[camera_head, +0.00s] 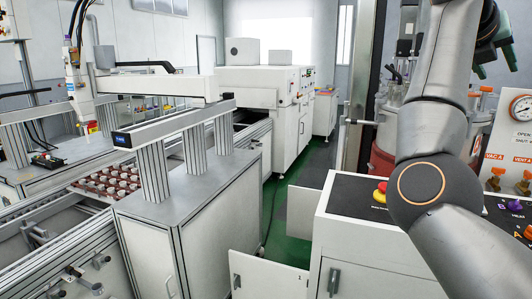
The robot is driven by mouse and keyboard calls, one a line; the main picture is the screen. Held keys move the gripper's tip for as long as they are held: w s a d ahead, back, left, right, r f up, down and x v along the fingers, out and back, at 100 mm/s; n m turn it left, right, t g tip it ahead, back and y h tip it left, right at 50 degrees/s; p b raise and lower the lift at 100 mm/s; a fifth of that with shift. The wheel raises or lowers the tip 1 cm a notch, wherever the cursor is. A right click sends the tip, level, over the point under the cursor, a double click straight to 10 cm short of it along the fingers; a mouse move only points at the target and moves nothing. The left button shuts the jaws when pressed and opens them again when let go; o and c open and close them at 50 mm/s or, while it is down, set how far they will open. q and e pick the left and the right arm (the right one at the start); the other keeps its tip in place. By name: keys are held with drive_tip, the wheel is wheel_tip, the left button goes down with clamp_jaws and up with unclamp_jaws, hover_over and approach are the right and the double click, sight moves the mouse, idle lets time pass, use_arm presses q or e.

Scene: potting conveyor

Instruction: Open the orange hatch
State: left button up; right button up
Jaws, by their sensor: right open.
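I cannot make out an orange hatch for certain. A red-orange vessel body (382,161) shows low behind my right arm, partly hidden by it. Steel vessel parts (393,118) stand above it. My right gripper (494,64) is at the top right edge, dark with greenish fingertips. Its two fingers are apart and nothing shows between them. It is in front of the vessel area and above the gauge panel, touching nothing that I can see. My right arm hides much of the vessel. My left gripper is not in view.
A white panel with a round gauge (521,108) and orange-labelled valves stands at the right. A red emergency button (381,187) sits on the dark-topped cabinet. An open cabinet door (268,276) stands low in the middle. A conveyor line fills the left; green floor (283,205) lies between.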

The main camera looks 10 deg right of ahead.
drive_tip(key=w+d+f+n+g+h, duration=0.2)
drive_tip(key=d+f+n+g+h, duration=0.25)
drive_tip(key=f+h, duration=0.55)
drive_tip(key=w+a+f+n+t+y, duration=0.2)
drive_tip(key=a+f+n+t+y, duration=0.75)
drive_tip(key=f+n, duration=0.55)
drive_tip(key=w+a+f+n+t+y, duration=0.3)
drive_tip(key=a+f+n+t+y, duration=0.3)
drive_tip(key=a+f+n+t, duration=0.7)
drive_tip(key=s+a+f+n+g+y, duration=0.35)
drive_tip(key=s+f+n, duration=0.2)
drive_tip(key=f, duration=0.55)
drive_tip(key=s+a+f+n+g+y, duration=0.35)
drive_tip(key=s+f+n, duration=0.2)
drive_tip(key=f, duration=0.55)
drive_tip(key=s+a+f+n+g+y, duration=0.1)
drive_tip(key=s+a+f+g, duration=0.2)
drive_tip(key=s+f, duration=0.3)
drive_tip(key=s+a+f+n+g, duration=0.2)
drive_tip(key=s+f, duration=0.5)
drive_tip(key=s, duration=0.7)
drive_tip(key=shift+s+a+g+y, duration=0.35)
drive_tip(key=shift+a+g, duration=0.45)
drive_tip(key=shift+a, duration=0.2)
drive_tip(key=shift+w+a+f, duration=0.1)
drive_tip(key=shift+w, duration=0.05)
